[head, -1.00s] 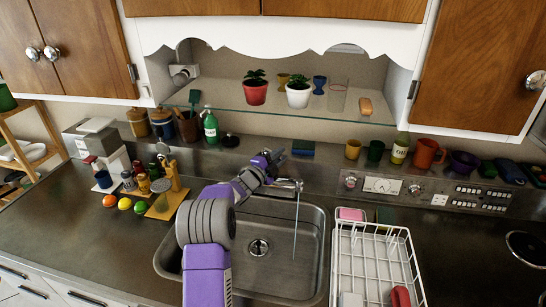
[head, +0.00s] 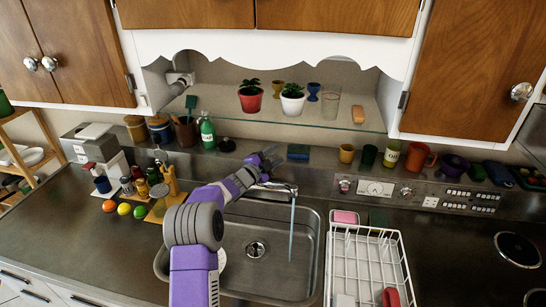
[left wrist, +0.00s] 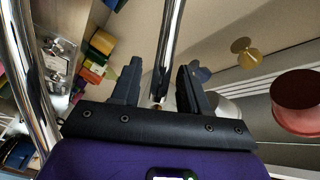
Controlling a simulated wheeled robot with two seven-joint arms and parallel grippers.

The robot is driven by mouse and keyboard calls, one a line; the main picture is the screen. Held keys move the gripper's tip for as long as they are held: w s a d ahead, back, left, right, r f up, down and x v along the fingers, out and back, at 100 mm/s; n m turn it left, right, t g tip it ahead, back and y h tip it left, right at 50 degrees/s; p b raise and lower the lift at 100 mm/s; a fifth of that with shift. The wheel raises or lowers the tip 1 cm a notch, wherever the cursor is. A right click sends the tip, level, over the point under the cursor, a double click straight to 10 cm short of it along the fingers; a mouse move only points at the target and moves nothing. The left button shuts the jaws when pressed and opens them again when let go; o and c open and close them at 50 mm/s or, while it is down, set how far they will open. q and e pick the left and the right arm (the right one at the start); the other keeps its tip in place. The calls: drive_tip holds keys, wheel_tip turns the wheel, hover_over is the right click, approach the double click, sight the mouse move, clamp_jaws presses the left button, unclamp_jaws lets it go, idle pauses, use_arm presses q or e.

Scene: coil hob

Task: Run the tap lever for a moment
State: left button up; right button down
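The chrome tap spout (head: 280,187) reaches over the sink (head: 268,278), and a stream of water (head: 291,235) falls from it into the basin. My left gripper (head: 266,158) is at the back of the sink, just above the tap. In the left wrist view, my left gripper (left wrist: 160,80) is open, with a slim chrome rod (left wrist: 172,45), apparently the tap lever, between its fingers. The rod looks clear of both fingers, though contact is hard to judge. The thicker chrome spout (left wrist: 28,80) passes on the left there. My right gripper is not in view.
A white dish rack (head: 370,270) stands right of the sink. Left of it are bottles, fruit and a wooden board (head: 170,207). A glass shelf (head: 290,122) with potted plants hangs behind and above the gripper. Mugs (head: 416,156) line the back ledge.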

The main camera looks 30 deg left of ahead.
use_arm(q)
drive_tip(key=s+a+b, duration=0.1)
drive_tip(key=s, duration=0.6)
drive_tip(key=shift+s, duration=0.3)
drive_tip(key=shift+f, duration=0.15)
idle(0.4)
